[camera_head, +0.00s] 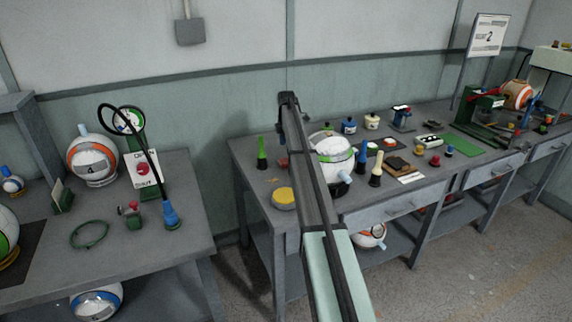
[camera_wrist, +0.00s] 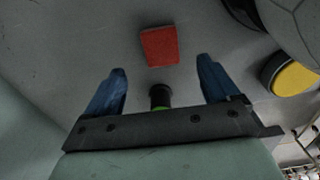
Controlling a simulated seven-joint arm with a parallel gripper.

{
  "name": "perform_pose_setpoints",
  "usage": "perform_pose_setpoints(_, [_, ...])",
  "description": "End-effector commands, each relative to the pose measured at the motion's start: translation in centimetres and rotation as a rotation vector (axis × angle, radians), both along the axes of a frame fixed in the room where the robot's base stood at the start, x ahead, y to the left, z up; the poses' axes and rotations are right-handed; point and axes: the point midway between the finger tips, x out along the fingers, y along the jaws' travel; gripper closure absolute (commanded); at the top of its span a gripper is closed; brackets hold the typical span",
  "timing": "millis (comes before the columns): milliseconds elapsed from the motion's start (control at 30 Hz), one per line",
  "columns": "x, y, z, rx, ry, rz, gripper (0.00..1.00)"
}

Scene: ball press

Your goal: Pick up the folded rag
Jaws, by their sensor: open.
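The folded rag, a flat red square, lies on the grey bench; it shows in the wrist view (camera_wrist: 160,46) at top centre, ahead of my fingertips. In the head view the rag (camera_head: 283,162) is a small red patch just left of my arm, partly hidden by it. My gripper (camera_wrist: 162,70) has its two blue fingers wide apart with no rag between them. The rag is beyond the fingertips in the wrist view, apart from them. In the head view my arm hides the fingers.
A green cone-shaped thing (camera_head: 262,153) stands left of the rag. A dark-topped thing (camera_wrist: 160,96) with green shows between the fingers in the wrist view. A yellow round tin (camera_head: 284,198) is near the bench front. A white ball (camera_head: 335,157) sits right of my arm.

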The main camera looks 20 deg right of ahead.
Motion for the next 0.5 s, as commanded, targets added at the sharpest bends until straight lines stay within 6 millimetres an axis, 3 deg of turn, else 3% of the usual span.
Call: perform_pose_setpoints(500, [-0.2,0.2,-4.5,0.0,0.001,-0.001,0.12])
